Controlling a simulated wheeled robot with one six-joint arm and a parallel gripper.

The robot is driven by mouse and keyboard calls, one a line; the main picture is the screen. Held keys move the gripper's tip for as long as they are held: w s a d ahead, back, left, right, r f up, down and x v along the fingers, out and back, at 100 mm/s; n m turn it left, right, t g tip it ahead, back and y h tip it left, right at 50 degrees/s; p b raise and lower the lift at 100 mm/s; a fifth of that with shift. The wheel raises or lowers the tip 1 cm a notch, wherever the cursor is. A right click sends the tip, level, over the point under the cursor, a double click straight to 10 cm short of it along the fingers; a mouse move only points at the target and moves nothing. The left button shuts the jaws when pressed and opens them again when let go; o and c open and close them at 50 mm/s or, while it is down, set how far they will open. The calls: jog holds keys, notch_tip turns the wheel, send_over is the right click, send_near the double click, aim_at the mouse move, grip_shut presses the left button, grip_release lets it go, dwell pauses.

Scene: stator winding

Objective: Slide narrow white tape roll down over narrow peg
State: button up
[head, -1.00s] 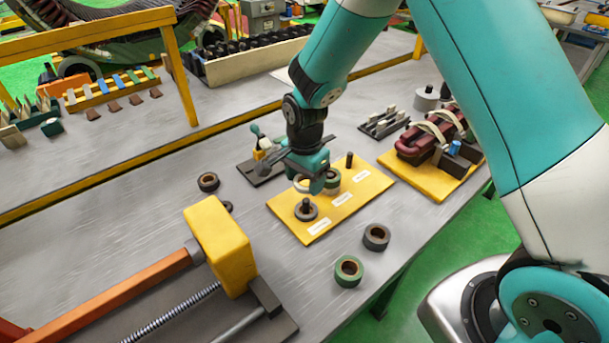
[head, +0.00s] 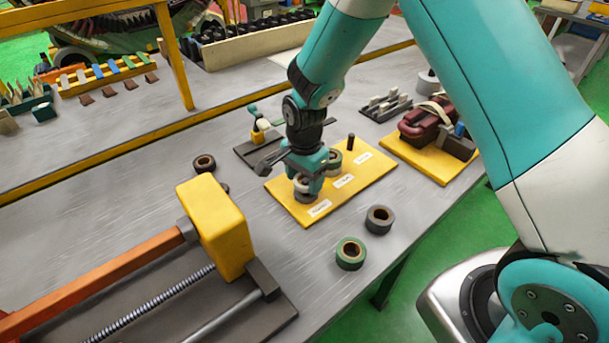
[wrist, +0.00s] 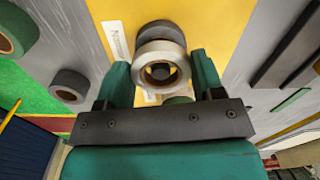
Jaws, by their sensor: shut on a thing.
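My gripper (head: 306,178) is above the near-left end of the yellow board (head: 283,192). It is shut on the narrow white tape roll (wrist: 160,48), which sits between the two teal fingers in the wrist view. A dark round peg end (wrist: 160,71) shows through the roll's hole. A dark roll (head: 306,197) lies on the board directly below the white one; it also shows behind it in the wrist view (wrist: 155,29). How far the white roll is down the peg cannot be told.
A green roll (head: 334,160) stands mid-board, and a bare dark peg (head: 351,141) at the far end. Loose green (head: 350,254) and dark (head: 379,219) rolls lie in front on the grey table. A yellow vise block (head: 215,230) stands to the left.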

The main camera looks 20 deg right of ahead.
jog(key=o, duration=1)
notch_tip(320, 180, up, 18)
jog(key=shift+f+b, duration=0.25)
jog(key=shift+b, duration=0.7)
jog(key=s+a+r+n+y, duration=0.1)
jog(key=s+n, duration=0.5)
jog(key=s, duration=0.2)
jog(key=s+a+r+n+y, duration=0.1)
jog(key=s+r+n, duration=0.1)
jog(key=s+n, duration=0.5)
jog(key=s+a+r+n+y, duration=0.1)
jog(key=s+a+n+y, duration=0.1)
jog(key=s+n, duration=0.4)
jog(key=shift+s+a+r+n, duration=0.1)
jog(key=shift+s+n, duration=0.1)
jog(key=shift+s, duration=0.75)
jog(key=shift+s+r+n, duration=0.1)
jog(key=shift+s+n, duration=0.1)
jog(key=shift+s, duration=0.7)
